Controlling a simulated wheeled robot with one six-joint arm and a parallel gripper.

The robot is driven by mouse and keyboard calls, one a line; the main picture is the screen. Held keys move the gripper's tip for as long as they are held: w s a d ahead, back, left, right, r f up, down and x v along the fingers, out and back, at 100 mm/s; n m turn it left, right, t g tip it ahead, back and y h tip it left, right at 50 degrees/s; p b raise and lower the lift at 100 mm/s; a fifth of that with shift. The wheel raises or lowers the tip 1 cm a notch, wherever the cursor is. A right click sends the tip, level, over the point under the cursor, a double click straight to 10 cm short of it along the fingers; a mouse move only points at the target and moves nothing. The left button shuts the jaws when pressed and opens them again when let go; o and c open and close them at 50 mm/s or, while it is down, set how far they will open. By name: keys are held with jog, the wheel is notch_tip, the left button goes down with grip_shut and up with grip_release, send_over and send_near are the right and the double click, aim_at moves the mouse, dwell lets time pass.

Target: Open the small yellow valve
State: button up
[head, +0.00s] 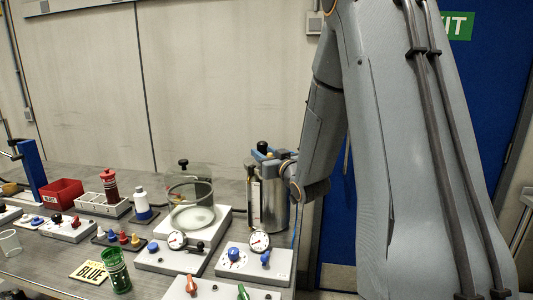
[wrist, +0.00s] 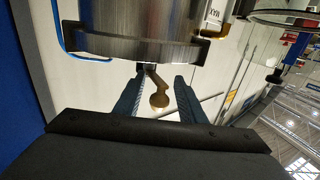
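A steel drum (head: 268,205) stands at the right end of the bench in the head view. It also fills the top of the wrist view (wrist: 140,42), which looks tilted. A small brass-yellow valve (wrist: 159,99) with a short stem and a rounded end sticks out from the drum's dark rim in the wrist view. My gripper (wrist: 159,88) is open, with one finger on each side of the valve and a visible gap to each.
Left of the drum stands a glass vessel (head: 190,191) on a white base. A blue door is behind my arm.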

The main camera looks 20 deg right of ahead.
jog(key=shift+c, duration=0.5)
grip_shut()
jog(key=shift+w+a+m+h+b, duration=0.15)
jog(key=shift+m+h+b, duration=0.45)
jog(key=shift+h+b, duration=0.35)
jog(key=shift+w+m+h+b, duration=0.1)
jog(key=shift+m+h+b, duration=0.75)
jog(key=shift+h, duration=0.6)
jog(key=shift+o, duration=0.5)
grip_release()
